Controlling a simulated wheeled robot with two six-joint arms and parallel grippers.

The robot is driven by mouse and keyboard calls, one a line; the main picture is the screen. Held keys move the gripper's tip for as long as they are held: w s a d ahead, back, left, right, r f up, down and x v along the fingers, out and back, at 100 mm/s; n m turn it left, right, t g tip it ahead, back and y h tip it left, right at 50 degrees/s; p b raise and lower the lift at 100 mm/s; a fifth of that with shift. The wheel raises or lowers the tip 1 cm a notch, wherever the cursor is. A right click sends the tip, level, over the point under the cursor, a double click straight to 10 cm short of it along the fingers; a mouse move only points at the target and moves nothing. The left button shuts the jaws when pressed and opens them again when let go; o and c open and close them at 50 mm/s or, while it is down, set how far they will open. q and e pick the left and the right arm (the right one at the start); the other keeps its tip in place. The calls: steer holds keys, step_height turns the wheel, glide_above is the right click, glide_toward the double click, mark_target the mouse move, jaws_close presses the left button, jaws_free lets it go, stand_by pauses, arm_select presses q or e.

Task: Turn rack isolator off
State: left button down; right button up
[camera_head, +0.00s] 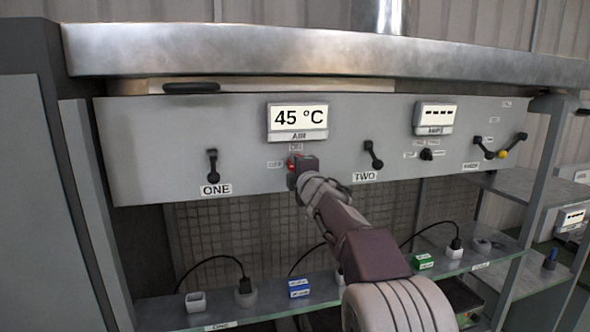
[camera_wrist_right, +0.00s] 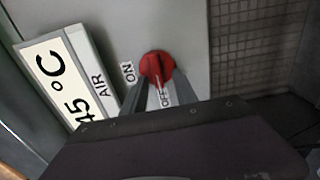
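The red rotary switch (camera_head: 291,167) sits on the grey panel below the AIR display, with ON and OFF labels beside it. It shows more clearly in the right wrist view (camera_wrist_right: 157,66) as a round red knob, with the ON label (camera_wrist_right: 128,72) on one side and the OFF label (camera_wrist_right: 165,97) between my fingers. My right gripper (camera_head: 298,170) is right at this switch and covers part of it. In the wrist view its fingers (camera_wrist_right: 158,88) stand apart at the knob's near edge; whether they touch it is unclear. My left gripper is out of view.
The AIR display (camera_head: 297,120) reads 45 °C. Black levers marked ONE (camera_head: 212,165) and TWO (camera_head: 373,155) flank the switch. A metal hood (camera_head: 230,55) overhangs the panel. A lower shelf (camera_head: 330,283) holds plugs, cables and small blocks. A lever with a yellow ball (camera_head: 501,154) is at right.

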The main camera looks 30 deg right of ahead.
steer(key=b+v, duration=0.1)
steer(key=v, duration=0.8)
steer(key=shift+d, duration=0.1)
